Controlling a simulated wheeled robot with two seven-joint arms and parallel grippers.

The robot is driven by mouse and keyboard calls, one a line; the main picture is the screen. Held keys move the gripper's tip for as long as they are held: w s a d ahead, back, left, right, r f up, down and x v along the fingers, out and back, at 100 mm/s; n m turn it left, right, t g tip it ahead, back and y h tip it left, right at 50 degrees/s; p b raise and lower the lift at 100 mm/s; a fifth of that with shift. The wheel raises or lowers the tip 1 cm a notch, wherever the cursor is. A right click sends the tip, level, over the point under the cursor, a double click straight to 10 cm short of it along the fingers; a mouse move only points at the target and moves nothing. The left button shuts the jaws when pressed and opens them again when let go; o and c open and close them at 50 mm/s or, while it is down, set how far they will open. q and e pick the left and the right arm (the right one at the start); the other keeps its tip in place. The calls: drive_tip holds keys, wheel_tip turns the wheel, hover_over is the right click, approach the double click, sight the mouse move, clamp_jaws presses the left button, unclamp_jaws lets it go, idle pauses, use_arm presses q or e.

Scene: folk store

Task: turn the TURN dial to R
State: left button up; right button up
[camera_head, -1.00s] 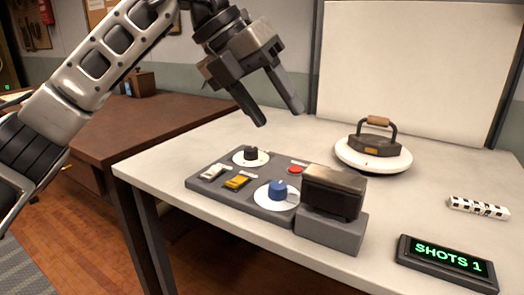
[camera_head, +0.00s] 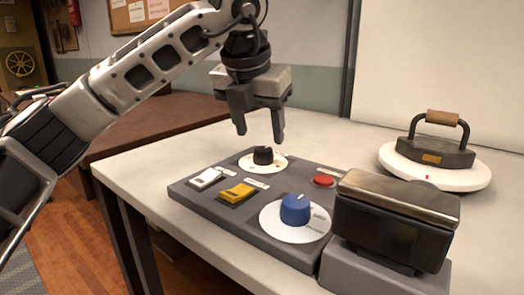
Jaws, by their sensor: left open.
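The grey control panel (camera_head: 290,245) on the table carries two dials. A black dial (camera_head: 263,156) sits on a white disc at its back, and a larger blue dial (camera_head: 295,209) sits on a white disc nearer the front. The labels are too small to read, so I cannot tell by lettering which one is TURN or where R lies. My left gripper (camera_head: 260,136) points down, open and empty, with its two fingers just above and to either side of the black dial in the picture. I see no contact. My right gripper is not in view.
The panel also has a white switch (camera_head: 206,178), a yellow switch (camera_head: 236,193) and a red button (camera_head: 323,181). A dark box-like device (camera_head: 390,225) stands at its right. An iron-like object with a handle (camera_head: 436,152) rests on a white round base behind.

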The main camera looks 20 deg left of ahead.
sight(263, 149)
use_arm(q)
drive_tip(key=x, duration=0.4)
drive_tip(key=shift+b, duration=0.3)
drive_tip(key=shift+w+f, duration=0.15)
drive_tip(key=shift+f, duration=0.1)
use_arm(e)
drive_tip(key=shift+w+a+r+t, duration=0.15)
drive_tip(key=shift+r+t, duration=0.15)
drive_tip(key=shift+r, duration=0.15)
use_arm(q)
drive_tip(key=c, duration=1)
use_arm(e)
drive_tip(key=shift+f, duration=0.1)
